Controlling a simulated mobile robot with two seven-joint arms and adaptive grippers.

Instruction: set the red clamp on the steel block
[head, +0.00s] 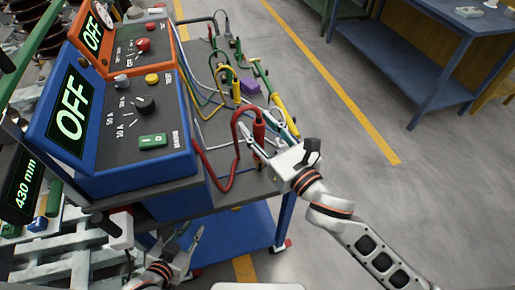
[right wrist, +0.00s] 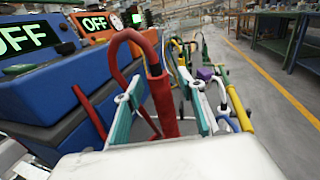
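The red clamp (head: 259,130) stands roughly upright on the cart top, with a thick red cable looping from its upper end. In the right wrist view the clamp (right wrist: 163,103) is between the two teal finger pads, with gaps on both sides. My right gripper (head: 263,137) is open around it; its lower end is partly hidden. My left gripper (head: 188,240) is low beside the cart's front edge, its fingers apart and empty. I cannot clearly pick out the steel block in either view.
A blue tester box (head: 130,165) and an orange one (head: 130,45), both showing OFF, stand left of the clamp. Green, yellow and other clamps and cables lie behind it, near a purple block (head: 249,86). Open floor and a blue workbench (head: 430,45) are to the right.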

